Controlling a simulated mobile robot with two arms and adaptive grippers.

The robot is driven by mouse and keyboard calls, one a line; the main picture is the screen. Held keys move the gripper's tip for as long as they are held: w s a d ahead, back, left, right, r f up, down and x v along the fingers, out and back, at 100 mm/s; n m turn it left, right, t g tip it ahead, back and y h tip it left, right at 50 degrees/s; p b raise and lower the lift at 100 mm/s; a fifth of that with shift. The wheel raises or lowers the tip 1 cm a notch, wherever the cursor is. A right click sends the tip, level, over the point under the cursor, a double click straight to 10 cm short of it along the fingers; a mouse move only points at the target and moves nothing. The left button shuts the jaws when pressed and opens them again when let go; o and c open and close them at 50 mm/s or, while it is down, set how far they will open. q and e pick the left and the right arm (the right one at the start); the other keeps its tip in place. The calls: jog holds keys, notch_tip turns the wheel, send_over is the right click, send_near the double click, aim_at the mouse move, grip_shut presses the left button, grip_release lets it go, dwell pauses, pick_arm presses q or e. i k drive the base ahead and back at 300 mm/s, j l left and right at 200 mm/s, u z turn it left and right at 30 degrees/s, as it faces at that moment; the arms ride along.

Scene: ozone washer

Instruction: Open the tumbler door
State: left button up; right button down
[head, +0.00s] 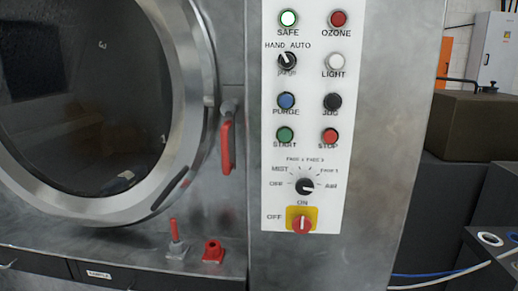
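The round tumbler door (196,110) is at the left, a metal ring around a dark glass window (80,95). It looks closed against the machine front. A red handle (227,145) hangs on the metal just right of the ring. A dark slot-like grip (171,189) lies on the ring's lower right. Neither of my grippers shows in the head view.
A white control panel (312,130) with buttons and knobs is right of the door. A red-tipped lever (175,236) and a red knob (213,251) stand below the door. Dark boxes (465,125) and cables are at the far right.

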aim_at(180, 28)
jog(key=u, duration=1.45)
jog(key=i+j+u, duration=0.15)
jog(key=i+j, duration=0.1)
jog(key=i, duration=0.1)
